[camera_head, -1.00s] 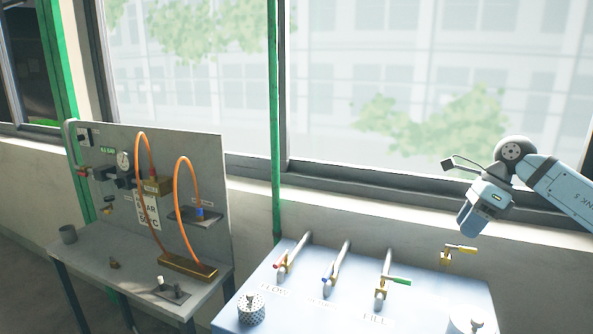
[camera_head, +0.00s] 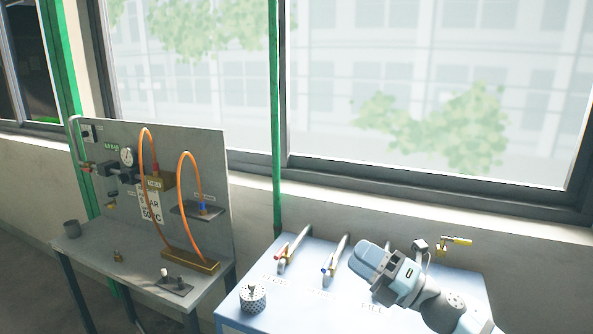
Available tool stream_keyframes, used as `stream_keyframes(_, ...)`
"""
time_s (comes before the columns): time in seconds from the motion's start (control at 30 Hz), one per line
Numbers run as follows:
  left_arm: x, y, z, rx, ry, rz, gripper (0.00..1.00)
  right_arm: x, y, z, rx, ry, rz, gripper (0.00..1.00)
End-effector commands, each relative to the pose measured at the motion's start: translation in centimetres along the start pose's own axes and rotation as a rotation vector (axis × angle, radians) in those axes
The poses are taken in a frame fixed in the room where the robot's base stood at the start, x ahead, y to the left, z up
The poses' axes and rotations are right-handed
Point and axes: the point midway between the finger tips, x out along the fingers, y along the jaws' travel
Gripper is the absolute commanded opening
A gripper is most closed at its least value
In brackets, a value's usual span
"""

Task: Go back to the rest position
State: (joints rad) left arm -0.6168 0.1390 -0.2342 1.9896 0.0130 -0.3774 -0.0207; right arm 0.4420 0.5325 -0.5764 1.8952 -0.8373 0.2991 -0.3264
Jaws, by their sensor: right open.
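My right gripper (camera_head: 372,262) is in the lower right of the head view, with its arm coming up from the bottom edge. It is open, with nothing seen in it. It is in front of the light blue bench (camera_head: 240,301), over the area of the third pipe and its valve, which it mostly hides. My left gripper is out of view.
A perforated metal cylinder (camera_head: 253,297) stands front left. A grey panel bench (camera_head: 110,260) with orange hoses stands farther left.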

Motion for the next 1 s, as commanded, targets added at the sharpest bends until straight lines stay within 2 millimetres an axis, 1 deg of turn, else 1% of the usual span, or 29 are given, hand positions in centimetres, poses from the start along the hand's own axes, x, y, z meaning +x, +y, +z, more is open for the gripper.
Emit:
stream_keyframes(0.03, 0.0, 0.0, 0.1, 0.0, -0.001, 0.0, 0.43, -1.1, -0.4, -0.5, 0.124, -0.128, -0.003, 0.44)
stream_keyframes(0.07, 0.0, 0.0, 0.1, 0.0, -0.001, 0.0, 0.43, -1.8, -0.6, -0.4, 0.198, -0.21, -0.011, 0.44)
stream_keyframes(0.1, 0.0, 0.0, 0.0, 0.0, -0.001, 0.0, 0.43, -3.0, -1.1, -0.5, 0.298, -0.318, -0.025, 0.44)
stream_keyframes(0.17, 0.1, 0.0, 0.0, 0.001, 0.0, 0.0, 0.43, -5.2, -2.1, -0.6, 0.448, -0.479, -0.057, 0.44)
stream_keyframes(0.2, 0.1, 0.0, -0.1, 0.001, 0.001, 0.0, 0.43, -6.9, -3.0, -1.0, 0.551, -0.585, -0.085, 0.44)
stream_keyframes(0.27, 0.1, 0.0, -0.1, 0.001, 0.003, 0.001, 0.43, -9.8, -4.3, -1.8, 0.702, -0.742, -0.135, 0.44)
stream_keyframes(0.3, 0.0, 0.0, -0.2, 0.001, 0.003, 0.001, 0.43, -11.9, -5.2, -2.6, 0.8, -0.846, -0.176, 0.44)
stream_keyframes(0.37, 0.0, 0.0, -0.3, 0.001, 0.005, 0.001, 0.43, -15.2, -6.6, -4.3, 0.947, -1.0, -0.246, 0.44)
stream_keyframes(0.4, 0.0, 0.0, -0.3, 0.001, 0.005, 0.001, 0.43, -17.5, -7.4, -5.7, 1.042, -1.1, -0.298, 0.44)
stream_keyframes(0.43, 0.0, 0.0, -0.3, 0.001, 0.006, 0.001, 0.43, -19.2, -7.8, -6.9, 1.109, -1.172, -0.338, 0.44)
stream_keyframes(0.5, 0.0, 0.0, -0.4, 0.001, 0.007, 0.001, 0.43, -22.7, -8.5, -9.7, 1.246, -1.318, -0.431, 0.44)
stream_keyframes(0.6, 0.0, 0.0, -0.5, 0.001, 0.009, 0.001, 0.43, -26.4, -8.8, -13.1, 1.381, -1.469, -0.544, 0.44)
stream_keyframes(0.7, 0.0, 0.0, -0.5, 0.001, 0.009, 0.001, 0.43, -29.1, -8.5, -16.0, 1.477, -1.578, -0.637, 0.44)
stream_keyframes(0.8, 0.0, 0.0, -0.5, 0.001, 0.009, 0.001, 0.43, -31.2, -8.0, -18.4, 1.55, -1.667, -0.72, 0.44)
stream_keyframes(1.0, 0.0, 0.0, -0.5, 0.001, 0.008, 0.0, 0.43, -34.4, -6.4, -22.5, 1.661, -1.802, -0.862, 0.44)
